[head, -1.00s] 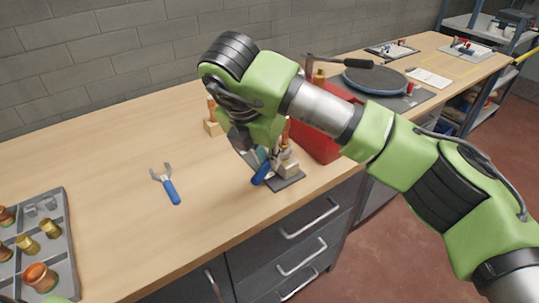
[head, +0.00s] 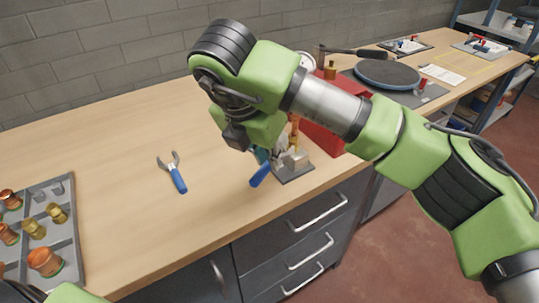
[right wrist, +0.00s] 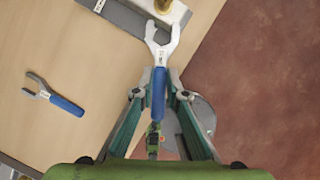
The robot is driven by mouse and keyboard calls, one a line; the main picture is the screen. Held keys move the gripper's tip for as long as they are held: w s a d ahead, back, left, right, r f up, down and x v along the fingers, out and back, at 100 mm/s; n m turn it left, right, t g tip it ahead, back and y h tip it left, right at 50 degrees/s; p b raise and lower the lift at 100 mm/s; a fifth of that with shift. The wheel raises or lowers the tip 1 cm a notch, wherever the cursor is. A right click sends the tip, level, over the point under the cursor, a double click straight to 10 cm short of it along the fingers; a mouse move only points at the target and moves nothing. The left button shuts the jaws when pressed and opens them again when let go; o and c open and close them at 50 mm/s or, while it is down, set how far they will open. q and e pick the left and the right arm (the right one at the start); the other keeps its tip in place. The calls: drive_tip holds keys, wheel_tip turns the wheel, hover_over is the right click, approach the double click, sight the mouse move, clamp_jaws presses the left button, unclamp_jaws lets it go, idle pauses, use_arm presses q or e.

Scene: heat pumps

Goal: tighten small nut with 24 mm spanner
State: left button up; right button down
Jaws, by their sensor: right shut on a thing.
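My right gripper (head: 262,158) is shut on the blue handle of a spanner (head: 260,176). In the right wrist view the handle lies between the fingers (right wrist: 160,95), and the spanner's grey open jaw (right wrist: 161,42) points away, close to a grey fixture (right wrist: 172,10) with a brass fitting (right wrist: 163,4). Whether jaw and fitting touch cannot be told. In the head view the fixture (head: 294,168) stands near the table's front edge with an upright copper-coloured fitting (head: 294,132), partly hidden by my arm. The small nut cannot be made out. The spanner's size is not legible.
A second blue-handled spanner (head: 174,176) lies on the wooden table (head: 120,130), also in the right wrist view (right wrist: 58,99). A grey tray (head: 76,235) of fittings is at left. A red box (head: 325,138) stands behind the fixture. The table's middle is mostly clear.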

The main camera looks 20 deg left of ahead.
use_arm(q)
drive_tip(key=shift+a, duration=0.1)
